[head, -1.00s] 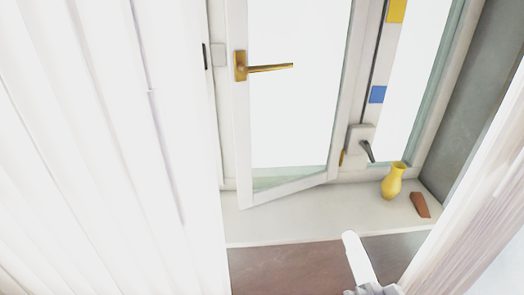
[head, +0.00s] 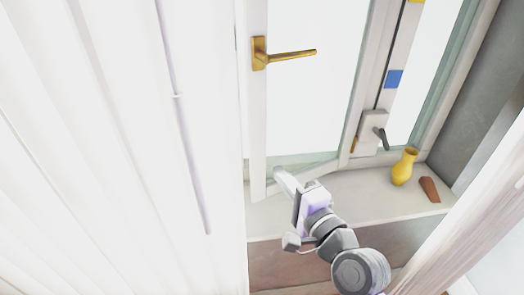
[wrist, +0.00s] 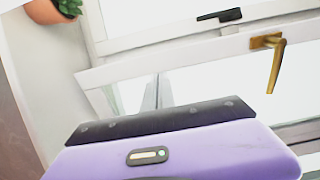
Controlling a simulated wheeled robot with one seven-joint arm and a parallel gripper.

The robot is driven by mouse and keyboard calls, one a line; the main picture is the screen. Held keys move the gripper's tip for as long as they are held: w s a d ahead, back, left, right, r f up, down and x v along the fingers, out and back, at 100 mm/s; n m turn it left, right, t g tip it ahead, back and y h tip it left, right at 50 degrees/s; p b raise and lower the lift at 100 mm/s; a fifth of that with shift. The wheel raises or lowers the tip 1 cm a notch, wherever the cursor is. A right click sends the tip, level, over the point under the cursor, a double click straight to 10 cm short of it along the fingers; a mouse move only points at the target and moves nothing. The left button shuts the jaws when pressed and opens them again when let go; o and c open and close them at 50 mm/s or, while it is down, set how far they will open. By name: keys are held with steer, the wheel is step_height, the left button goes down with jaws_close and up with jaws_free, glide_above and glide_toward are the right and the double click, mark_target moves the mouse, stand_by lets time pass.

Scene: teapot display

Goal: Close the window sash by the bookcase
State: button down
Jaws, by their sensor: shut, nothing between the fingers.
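The window sash (head: 257,130) is a white-framed glass pane with a brass handle (head: 285,56). It stands ajar, its lower left corner swung out over the sill. In the wrist view the sash frame (wrist: 170,56) crosses the upper part, with the brass handle (wrist: 275,58) at the right. My gripper (head: 279,173) is at the sash's bottom rail in the head view, covering part of it. It is shut and holds nothing. I cannot tell whether it touches the sash. The fingertips are not clear in the wrist view. No bookcase can be made out.
A yellow vase (head: 404,167) and a brown wedge-like piece (head: 429,189) stand on the white sill (head: 345,190) to the right. Tall white panels (head: 90,150) fill the left. A grey latch (head: 373,132) is on the neighbouring frame. A potted plant (wrist: 58,8) shows in the wrist view.

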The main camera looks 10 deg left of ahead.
mark_target(257, 147)
steer(key=p+x, duration=0.1)
steer(key=x, duration=0.8)
steer(key=shift+w+a, duration=0.1)
steer(key=shift+w, duration=0.15)
